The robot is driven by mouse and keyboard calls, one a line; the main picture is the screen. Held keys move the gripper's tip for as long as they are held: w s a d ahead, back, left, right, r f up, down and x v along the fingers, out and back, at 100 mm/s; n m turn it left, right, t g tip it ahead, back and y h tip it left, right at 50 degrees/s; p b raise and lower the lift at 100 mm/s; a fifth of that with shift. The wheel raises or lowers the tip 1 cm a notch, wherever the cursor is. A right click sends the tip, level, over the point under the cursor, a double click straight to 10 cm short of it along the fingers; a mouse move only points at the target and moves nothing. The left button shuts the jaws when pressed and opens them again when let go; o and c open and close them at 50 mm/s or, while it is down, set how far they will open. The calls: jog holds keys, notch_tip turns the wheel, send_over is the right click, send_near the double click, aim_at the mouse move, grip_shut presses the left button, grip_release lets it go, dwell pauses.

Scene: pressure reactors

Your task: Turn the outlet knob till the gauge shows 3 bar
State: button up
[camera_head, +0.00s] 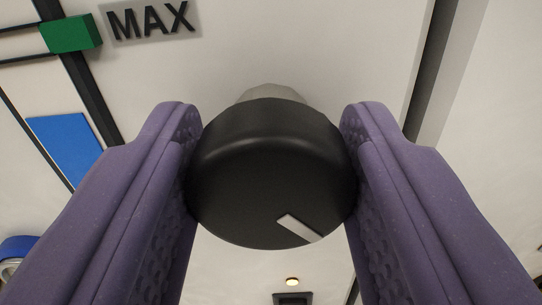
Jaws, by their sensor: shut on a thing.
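A round black knob (265,175) with a white pointer mark fills the middle of the view. The mark lies on its face toward the lower right. A pale grey collar (270,93) shows behind the knob. My gripper (270,165) is shut on the knob, with one purple finger against its left side and the other against its right side. No gauge is in view, so no pressure reading shows.
A white panel (300,45) lies behind the knob. At upper left are a "MAX" label (150,20), a green block (70,34) and a blue rectangle (65,145) among black lines. A dark vertical gap (432,70) runs at right.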

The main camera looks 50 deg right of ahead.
jog(key=shift+r+n+p, duration=0.2)
jog(key=shift+n+p, duration=0.7)
jog(key=shift+p, duration=0.2)
jog(key=shift+f+n, duration=0.15)
jog(key=shift+n, duration=0.35)
jog(key=o, duration=1)
jog(key=p+v, duration=0.1)
jog(key=v, duration=0.7)
jog(key=shift+w+f+p, duration=0.1)
jog(key=shift+p, duration=0.25)
